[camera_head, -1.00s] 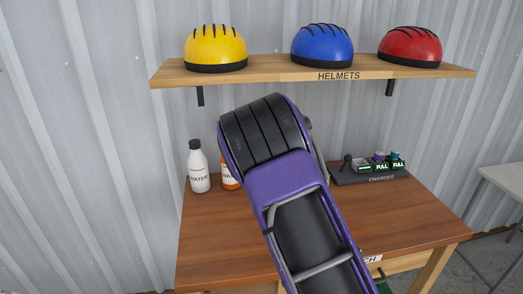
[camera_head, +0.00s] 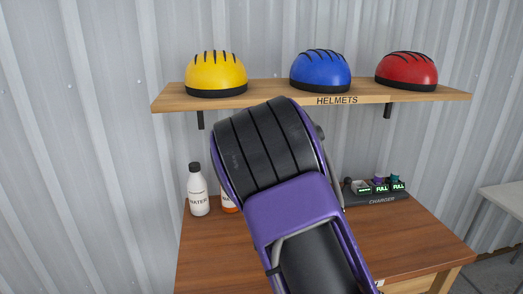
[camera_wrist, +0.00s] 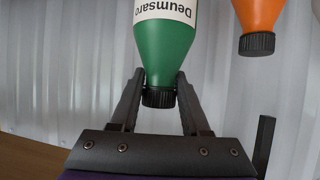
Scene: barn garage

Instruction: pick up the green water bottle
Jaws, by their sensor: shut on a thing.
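In the wrist view, which shows things upside down, the green water bottle (camera_wrist: 163,45) has a white label band and a black cap. My gripper (camera_wrist: 159,88) is shut on its cap end, with one finger on each side of the cap and neck. In the head view my arm hides the green bottle and the fingers. Whether the bottle's base touches the bench cannot be seen.
An orange bottle (camera_wrist: 259,14) is beside the green one; part of it shows in the head view (camera_head: 229,199). A white bottle (camera_head: 198,193) stands left on the wooden bench (camera_head: 400,240). A charger (camera_head: 380,198) sits right. The helmet shelf (camera_head: 270,94) overhangs.

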